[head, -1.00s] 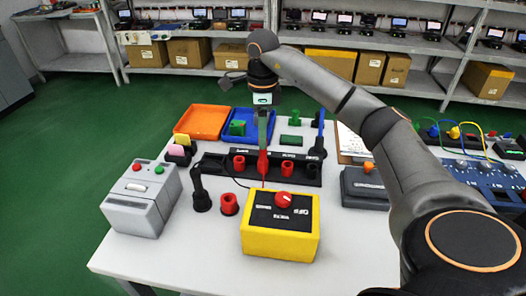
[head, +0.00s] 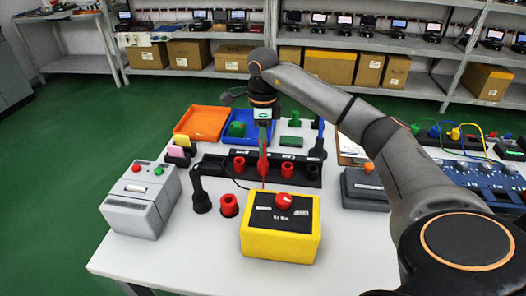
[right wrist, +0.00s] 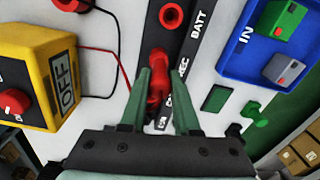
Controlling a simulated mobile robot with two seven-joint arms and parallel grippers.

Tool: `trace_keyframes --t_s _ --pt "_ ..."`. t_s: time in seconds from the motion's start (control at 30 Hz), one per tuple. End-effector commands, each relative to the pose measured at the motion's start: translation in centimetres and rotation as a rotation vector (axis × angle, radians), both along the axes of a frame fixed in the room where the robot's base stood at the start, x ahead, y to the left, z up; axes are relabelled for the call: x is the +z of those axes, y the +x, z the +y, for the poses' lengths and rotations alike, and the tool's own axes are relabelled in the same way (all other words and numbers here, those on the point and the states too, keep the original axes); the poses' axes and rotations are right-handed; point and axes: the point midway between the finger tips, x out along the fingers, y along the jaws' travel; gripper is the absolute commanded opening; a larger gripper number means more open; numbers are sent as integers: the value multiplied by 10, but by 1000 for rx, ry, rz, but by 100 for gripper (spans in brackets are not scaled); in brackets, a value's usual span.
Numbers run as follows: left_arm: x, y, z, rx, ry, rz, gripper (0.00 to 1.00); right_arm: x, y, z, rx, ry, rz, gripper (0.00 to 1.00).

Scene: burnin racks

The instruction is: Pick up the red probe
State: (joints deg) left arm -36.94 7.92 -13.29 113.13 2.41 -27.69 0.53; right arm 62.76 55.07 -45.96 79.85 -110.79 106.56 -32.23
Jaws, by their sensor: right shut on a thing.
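The red probe (right wrist: 157,84) stands in the long black labelled rack in the right wrist view, between my green fingers. It also shows in the head view (head: 263,166), below the fingertips. My right gripper (head: 263,150) reaches down from above and is shut on the red probe; its fingers show on both sides of it in the right wrist view (right wrist: 160,95). The probe's lower end is hidden. My left gripper is not in view.
The black rack (head: 222,166) also holds red sockets. A yellow box with a red knob (head: 283,246) stands in front, and a grey box (head: 140,205) at left. Orange (head: 202,123) and blue (head: 238,137) trays lie behind.

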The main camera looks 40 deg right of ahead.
Motion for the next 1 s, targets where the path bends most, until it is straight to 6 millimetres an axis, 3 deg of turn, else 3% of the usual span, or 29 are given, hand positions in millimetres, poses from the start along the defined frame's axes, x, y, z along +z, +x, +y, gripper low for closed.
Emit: trace_keyframes --t_s 0.1,0.63,0.87,1.0 --pt "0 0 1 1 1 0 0 0 0 0 0 0 0 0" --pt "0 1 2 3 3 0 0 5 0 0 0 1 -2 0" --pt "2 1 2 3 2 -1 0 34 2 0 -1 1 -6 0" --pt "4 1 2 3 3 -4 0 59 -17 12 3 -2 -6 0"
